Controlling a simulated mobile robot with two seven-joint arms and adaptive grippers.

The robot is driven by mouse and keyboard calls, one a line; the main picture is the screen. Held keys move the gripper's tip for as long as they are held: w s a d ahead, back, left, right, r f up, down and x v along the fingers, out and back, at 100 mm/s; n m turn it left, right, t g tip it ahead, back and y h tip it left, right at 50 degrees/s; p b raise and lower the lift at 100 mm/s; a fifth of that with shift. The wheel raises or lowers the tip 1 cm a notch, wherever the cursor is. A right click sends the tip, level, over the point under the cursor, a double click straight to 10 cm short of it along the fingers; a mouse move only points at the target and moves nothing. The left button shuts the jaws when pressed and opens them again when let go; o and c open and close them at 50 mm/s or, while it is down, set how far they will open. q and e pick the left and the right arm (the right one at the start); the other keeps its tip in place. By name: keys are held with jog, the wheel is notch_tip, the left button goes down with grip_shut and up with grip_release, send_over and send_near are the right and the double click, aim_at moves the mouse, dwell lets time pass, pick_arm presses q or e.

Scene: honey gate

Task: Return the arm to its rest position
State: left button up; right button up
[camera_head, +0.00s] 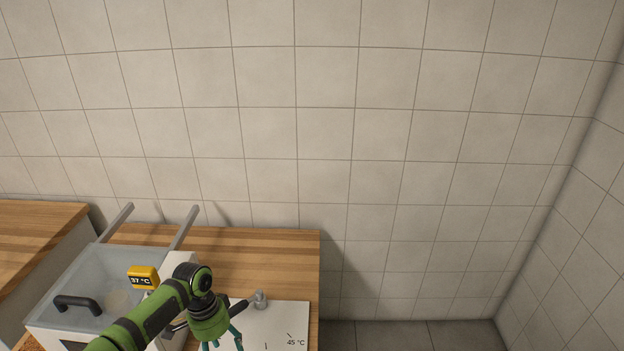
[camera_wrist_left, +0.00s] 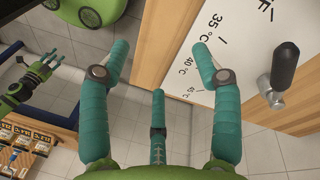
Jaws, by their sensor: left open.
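My left gripper (camera_head: 222,345) hangs at the bottom of the head view, low over the front of the white scale panel (camera_head: 285,315). In the left wrist view its teal fingers (camera_wrist_left: 160,75) are spread wide with nothing between them. The scale panel (camera_wrist_left: 185,30) carries temperature marks there, including 35 °C and 40 °C. A lever with a black grip (camera_wrist_left: 286,66) and a metal pivot (camera_head: 260,299) stands on the panel, apart from the fingers.
A grey tank (camera_head: 85,270) with a black handle and a yellow 37 °C display (camera_head: 143,277) stands left of my arm. The wooden counter (camera_head: 270,250) ends right of the panel, with open floor (camera_head: 430,335) beyond. Small labelled boxes (camera_wrist_left: 20,140) lie at lower left.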

pick_arm(q)
jog(key=s+d+f+t+h, duration=0.1)
jog(key=s+d+f, duration=0.3)
jog(key=s+d, duration=0.8)
jog(key=s+a+r+n+t+y, duration=0.2)
jog(key=s+a+r+n+t, duration=0.2)
jog(key=s+a+r+n, duration=0.5)
jog(key=s+a+f+m+g+b, duration=0.1)
jog(key=s+f, duration=0.1)
jog(key=f, duration=1)
jog(key=s+a+f+m, duration=0.1)
jog(key=s+f, duration=0.2)
jog(key=f, duration=0.8)
jog(key=s+a+f+g+b, duration=0.1)
jog(key=s+a+f, duration=0.1)
jog(key=s+f, duration=1.3)
jog(key=shift+s+a+f+y, duration=0.15)
jog(key=shift+s+f+y, duration=0.2)
jog(key=shift+f, duration=0.35)
pick_arm(e)
jog(key=shift+t, duration=0.3)
jog(key=w, duration=0.1)
jog(key=w+f, duration=0.2)
jog(key=w, duration=0.1)
jog(key=shift+a, duration=0.1)
